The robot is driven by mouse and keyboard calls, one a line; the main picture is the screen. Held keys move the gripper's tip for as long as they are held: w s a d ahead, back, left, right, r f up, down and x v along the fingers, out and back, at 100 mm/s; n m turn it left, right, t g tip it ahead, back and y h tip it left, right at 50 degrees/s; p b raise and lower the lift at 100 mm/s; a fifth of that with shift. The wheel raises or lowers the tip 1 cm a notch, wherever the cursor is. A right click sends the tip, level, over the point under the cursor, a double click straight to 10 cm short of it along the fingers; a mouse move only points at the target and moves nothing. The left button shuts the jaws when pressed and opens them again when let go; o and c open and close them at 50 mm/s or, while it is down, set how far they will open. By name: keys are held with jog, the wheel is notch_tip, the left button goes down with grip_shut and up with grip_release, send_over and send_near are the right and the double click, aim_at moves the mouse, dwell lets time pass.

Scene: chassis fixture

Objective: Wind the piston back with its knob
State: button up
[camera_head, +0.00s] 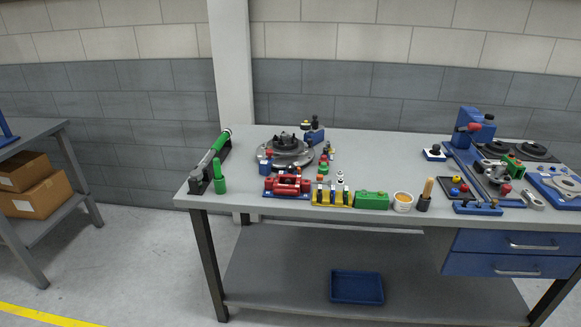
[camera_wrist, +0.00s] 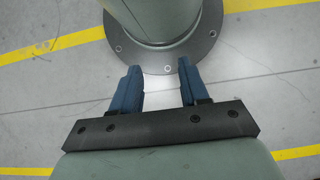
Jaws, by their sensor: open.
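The piston and its knob are too small to tell for sure in the head view. A red caliper-like part (camera_head: 287,184) on a blue base sits at the bench's front edge, left of centre. A blue fixture (camera_head: 470,140) with a red knob (camera_head: 474,127) stands on the right half of the bench. My gripper (camera_wrist: 159,75) shows only in the wrist view. Its two blue fingers are apart with nothing between them. It is over the floor, near my own round base, away from the bench.
The grey workbench (camera_head: 390,142) also carries a disc assembly (camera_head: 287,155), a green-handled tool (camera_head: 212,158), a yellow block (camera_head: 332,196), a green box (camera_head: 371,200) and a cup (camera_head: 403,201). The bench's back middle is clear. A blue bin (camera_head: 356,287) sits on the lower shelf.

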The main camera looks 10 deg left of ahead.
jog(key=w+a+r+n+t, duration=0.1)
jog(key=w+a+r, duration=0.1)
jog(key=w, duration=0.6)
jog(key=w+a+r+t, duration=0.1)
jog(key=w+r, duration=0.2)
jog(key=w, duration=0.6)
notch_tip(320, 180, up, 60)
jog(key=n+t+y, duration=0.3)
jog(key=n+t, duration=0.5)
send_over(291, 166)
jog(key=s+d, duration=0.4)
jog(key=x, duration=1.3)
jog(key=shift+w+a+f, duration=0.15)
jog(key=shift+w+a, duration=0.05)
jog(key=shift+a, duration=0.05)
jog(key=c, duration=0.7)
